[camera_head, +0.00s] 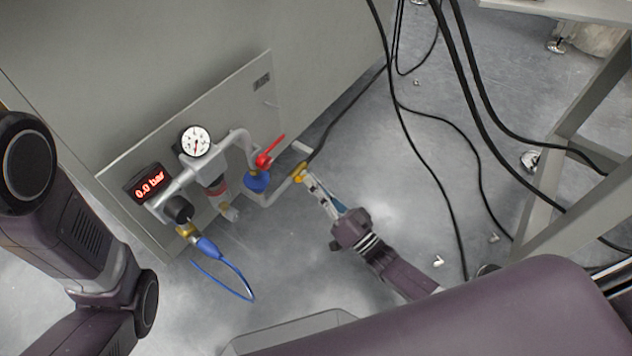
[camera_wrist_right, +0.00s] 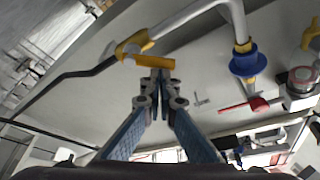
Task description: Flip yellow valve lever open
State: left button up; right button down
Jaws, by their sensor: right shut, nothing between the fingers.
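The yellow valve lever (camera_head: 299,172) sits at the end of the grey pipe, low in front of the panel. In the right wrist view the yellow lever (camera_wrist_right: 150,60) lies crosswise just ahead of my fingertips. My right gripper (camera_head: 309,183) is shut and empty, its tips at or very near the lever; whether they touch it I cannot tell. The shut fingers also show in the right wrist view (camera_wrist_right: 154,76). My left arm is at the left edge of the head view; its gripper is out of view.
A red lever (camera_head: 270,152) and blue fitting (camera_head: 257,181) are left of the yellow valve. The pressure gauge (camera_head: 195,141) and display (camera_head: 148,187) reading 0.0 bar are further left. A blue hose (camera_head: 233,278) hangs below. Black cables (camera_head: 421,150) cross the floor at right.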

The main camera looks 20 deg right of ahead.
jog(key=a+f+v, duration=0.1)
jog(key=v, duration=0.7)
dwell(0.6)
jog(key=shift+f, duration=0.1)
dwell(0.3)
